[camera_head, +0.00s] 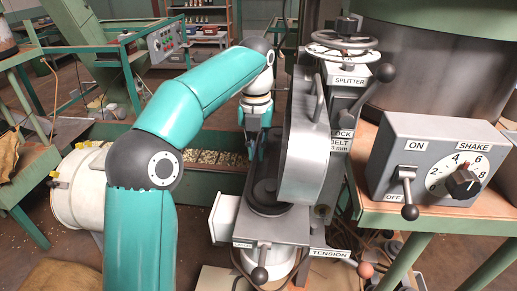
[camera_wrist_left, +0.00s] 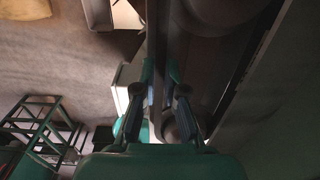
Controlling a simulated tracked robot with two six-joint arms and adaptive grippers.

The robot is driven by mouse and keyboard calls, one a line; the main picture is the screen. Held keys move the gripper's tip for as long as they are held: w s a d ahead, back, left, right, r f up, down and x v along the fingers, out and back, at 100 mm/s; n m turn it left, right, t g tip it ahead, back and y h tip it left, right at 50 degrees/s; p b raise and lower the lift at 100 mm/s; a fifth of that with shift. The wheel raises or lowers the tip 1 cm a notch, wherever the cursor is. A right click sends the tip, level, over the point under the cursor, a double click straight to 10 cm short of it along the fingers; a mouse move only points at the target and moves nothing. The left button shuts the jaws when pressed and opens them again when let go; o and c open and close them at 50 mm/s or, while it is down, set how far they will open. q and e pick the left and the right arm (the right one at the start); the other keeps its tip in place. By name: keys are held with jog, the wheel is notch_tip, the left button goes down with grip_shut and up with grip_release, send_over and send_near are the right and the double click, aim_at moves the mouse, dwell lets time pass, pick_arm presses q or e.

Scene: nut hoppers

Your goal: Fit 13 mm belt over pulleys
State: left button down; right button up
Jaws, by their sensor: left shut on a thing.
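My left gripper (camera_head: 257,150) reaches down behind and left of the grey metal guard of the splitter machine. In the left wrist view its two fingers (camera_wrist_left: 165,92) are closed on a dark narrow strip, which looks like the belt (camera_wrist_left: 160,62). A dark round pulley (camera_head: 264,191) lies low on the machine, left of the guard (camera_head: 304,150) and just below the gripper. The guard hides what is behind it, so I cannot tell how the belt sits on the pulleys. My right gripper is not in view.
A TENSION lever with a reddish knob (camera_head: 365,270) and another black-knobbed lever (camera_head: 260,275) stand at the machine's front. A grey ON/SHAKE control box (camera_head: 420,150) is at the right. A green trough of nuts (camera_head: 215,180) lies behind my arm.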

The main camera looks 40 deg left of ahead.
pick_arm(q)
jog(key=c, duration=1.2)
grip_release()
